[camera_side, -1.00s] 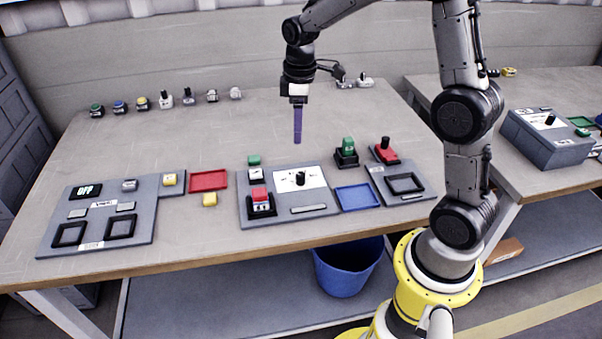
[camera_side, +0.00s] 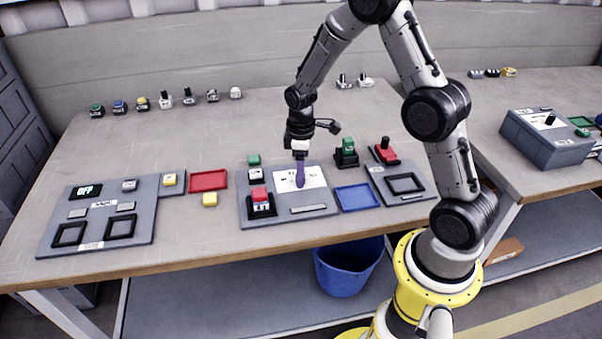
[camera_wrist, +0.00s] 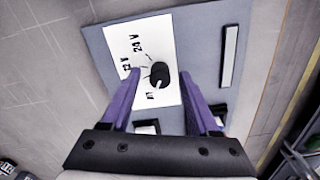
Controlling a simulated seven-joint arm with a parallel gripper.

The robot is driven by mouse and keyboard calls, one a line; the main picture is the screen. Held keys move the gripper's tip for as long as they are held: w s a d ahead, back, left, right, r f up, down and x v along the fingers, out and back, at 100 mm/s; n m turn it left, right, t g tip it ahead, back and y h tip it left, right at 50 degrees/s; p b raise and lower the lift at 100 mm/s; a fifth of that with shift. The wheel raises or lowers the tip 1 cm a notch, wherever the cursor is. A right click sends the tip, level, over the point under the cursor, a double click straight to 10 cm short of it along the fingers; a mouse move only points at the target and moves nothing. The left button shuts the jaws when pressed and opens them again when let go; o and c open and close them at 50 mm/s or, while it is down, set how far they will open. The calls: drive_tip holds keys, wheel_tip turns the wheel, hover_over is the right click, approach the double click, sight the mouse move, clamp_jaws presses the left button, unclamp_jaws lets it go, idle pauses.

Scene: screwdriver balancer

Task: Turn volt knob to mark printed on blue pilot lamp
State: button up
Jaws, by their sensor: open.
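The volt knob (camera_wrist: 160,75) is a round black knob on a white plate (camera_wrist: 120,45) with printed marks, two of which seem to read 24 V and 12 V. Its pointer direction is hard to tell. My gripper (camera_wrist: 160,77) has its purple fingers apart, one on each side of the knob; I cannot tell whether they touch it. In the side view my gripper (camera_side: 300,184) is down at the white plate and hides the knob. The blue pilot lamp (camera_side: 120,107) stands in the back-left row; its printed mark is too small to read.
The knob's grey panel (camera_side: 285,213) also carries a red-topped switch (camera_side: 260,198). A blue tray (camera_side: 357,197) lies right of it and a red tray (camera_side: 208,180) left. A green-topped switch (camera_side: 347,150) stands behind. The table's middle back is clear.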

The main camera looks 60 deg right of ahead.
drive_tip(key=shift+f, duration=0.45)
clamp_jaws()
idle(0.3)
drive_tip(key=m, duration=0.3)
drive_tip(key=shift+r+m, duration=0.1)
drive_tip(key=shift+m, duration=2.2)
